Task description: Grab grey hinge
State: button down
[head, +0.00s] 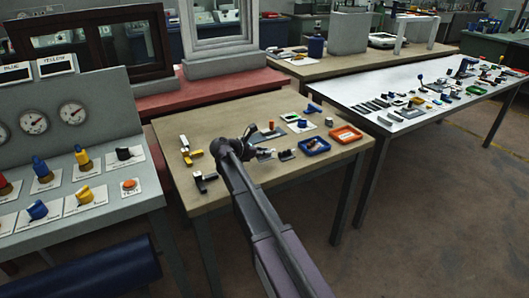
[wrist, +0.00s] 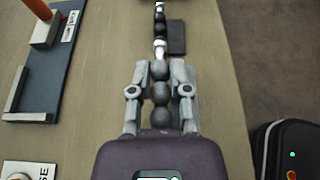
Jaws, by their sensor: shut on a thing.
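My gripper (head: 264,153) is low over the wooden table, and in the wrist view its two fingers (wrist: 161,72) close on a slim part with dark round knobs and bright metal bits (wrist: 159,30). This part runs between the fingers and on to the top edge of the view. A flat dark grey piece (wrist: 177,38), which may be the grey hinge or a leaf of it, lies just right of the knobbed part. The dark piece also shows right of my gripper in the head view (head: 286,155). I cannot tell whether the two are joined.
A blue tray (head: 325,147) and an orange tray (head: 357,137) stand at the table's right. A grey plate with an upright orange post (wrist: 40,75) lies left of my gripper. The front right table area is clear.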

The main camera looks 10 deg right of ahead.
jog(key=s+d, duration=0.2)
jog(key=s, duration=0.5)
jog(key=s+d+r, duration=0.1)
jog(key=s+d, duration=0.1)
jog(key=s, duration=0.6)
jog(key=shift+s+d+r+p, duration=0.2)
jog(key=shift+d+r+p, duration=0.1)
jog(key=shift+p, duration=0.1)
